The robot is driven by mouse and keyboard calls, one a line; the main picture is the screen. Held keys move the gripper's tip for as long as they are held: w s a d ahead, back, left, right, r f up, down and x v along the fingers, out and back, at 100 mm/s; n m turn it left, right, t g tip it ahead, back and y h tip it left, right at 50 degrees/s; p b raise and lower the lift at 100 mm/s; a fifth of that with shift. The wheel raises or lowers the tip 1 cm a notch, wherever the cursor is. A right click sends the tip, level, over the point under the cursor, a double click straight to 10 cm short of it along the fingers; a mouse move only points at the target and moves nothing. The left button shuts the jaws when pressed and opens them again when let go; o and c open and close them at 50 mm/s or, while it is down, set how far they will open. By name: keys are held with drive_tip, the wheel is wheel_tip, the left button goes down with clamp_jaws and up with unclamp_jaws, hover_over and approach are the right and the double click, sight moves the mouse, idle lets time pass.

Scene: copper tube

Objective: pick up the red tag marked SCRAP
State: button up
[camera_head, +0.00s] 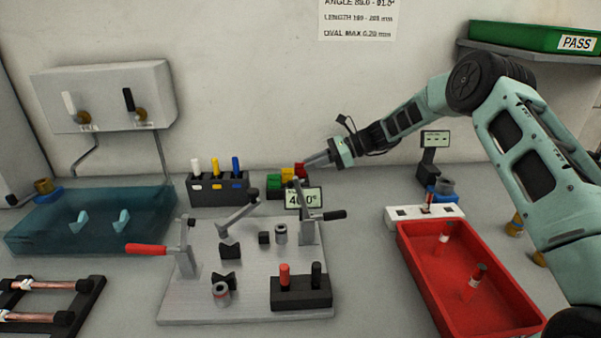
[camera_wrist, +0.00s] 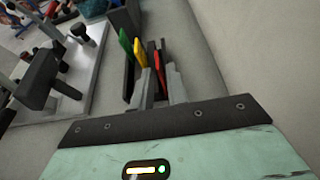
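The red tag (camera_head: 300,170) stands at the right end of a row with a yellow tag (camera_head: 288,174) and a green tag (camera_head: 273,181) at the back of the bench. In the wrist view the red tag (camera_wrist: 160,62) is edge-on in a dark slotted holder (camera_wrist: 129,79). No lettering on it is readable. My gripper (camera_head: 307,163) reaches in from the right beside the red tag. In the wrist view my gripper (camera_wrist: 161,78) has its fingers apart, one on either side of the red tag's line, with a gap visible between them.
A marker holder (camera_head: 218,190) stands left of the tags. A small angle display (camera_head: 304,198) and the clamp fixture plate (camera_head: 245,265) are in front of them. A red tray (camera_head: 470,285) lies to the right. The wall (camera_head: 270,80) is close behind.

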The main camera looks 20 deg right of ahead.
sight(300, 168)
drive_tip(key=p+x, duration=0.1)
drive_tip(key=x, duration=0.3)
drive_tip(key=shift+f, duration=0.1)
clamp_jaws()
